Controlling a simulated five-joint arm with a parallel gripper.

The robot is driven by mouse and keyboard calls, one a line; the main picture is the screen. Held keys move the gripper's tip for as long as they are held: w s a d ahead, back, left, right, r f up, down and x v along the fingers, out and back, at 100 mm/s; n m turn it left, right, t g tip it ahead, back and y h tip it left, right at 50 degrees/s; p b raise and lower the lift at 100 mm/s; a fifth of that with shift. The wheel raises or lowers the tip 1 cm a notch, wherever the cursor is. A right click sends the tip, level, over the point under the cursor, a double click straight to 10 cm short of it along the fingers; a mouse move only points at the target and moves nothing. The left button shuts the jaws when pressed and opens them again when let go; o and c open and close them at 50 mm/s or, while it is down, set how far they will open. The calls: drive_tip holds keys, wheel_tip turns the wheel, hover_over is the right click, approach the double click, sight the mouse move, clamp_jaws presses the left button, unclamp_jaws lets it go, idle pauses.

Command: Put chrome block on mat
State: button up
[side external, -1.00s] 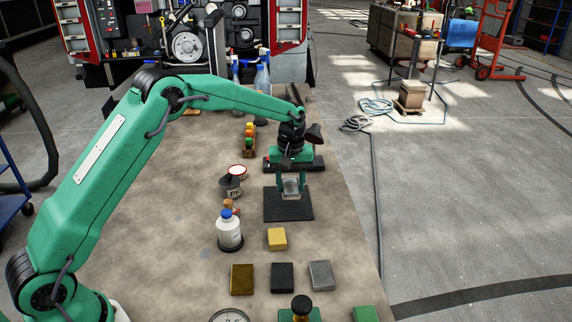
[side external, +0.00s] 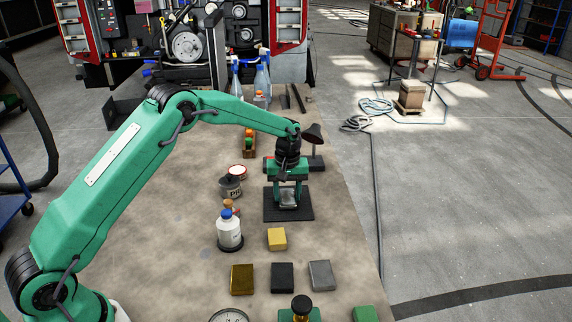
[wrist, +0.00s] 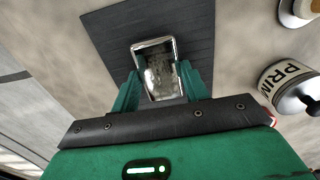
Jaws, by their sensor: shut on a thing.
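The chrome block (side external: 288,199) is a shiny silver block held between the fingers of my gripper (side external: 288,203). In the wrist view the block (wrist: 155,62) shows between both green fingers of my gripper (wrist: 160,88), with the dark mat behind it. The mat (side external: 274,211) is a dark grey square on the bench, and it also fills the upper middle of the wrist view (wrist: 105,30). The block is over the mat, at or very close to its surface; I cannot tell whether it touches. My gripper is shut on the block.
A grey PRIM-labelled tin (side external: 230,187) and a white bottle with a blue cap (side external: 229,231) stand left of the mat. A yellow block (side external: 277,238) lies in front, with brown (side external: 242,279), black (side external: 282,277) and grey (side external: 321,275) blocks nearer. A dark stand (side external: 314,145) is behind.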

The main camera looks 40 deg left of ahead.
sight(288, 196)
drive_tip(key=shift+f, duration=0.1)
drive_tip(key=o, duration=1.1)
wheel_tip(288, 196, up, 12)
idle(0.4)
idle(0.5)
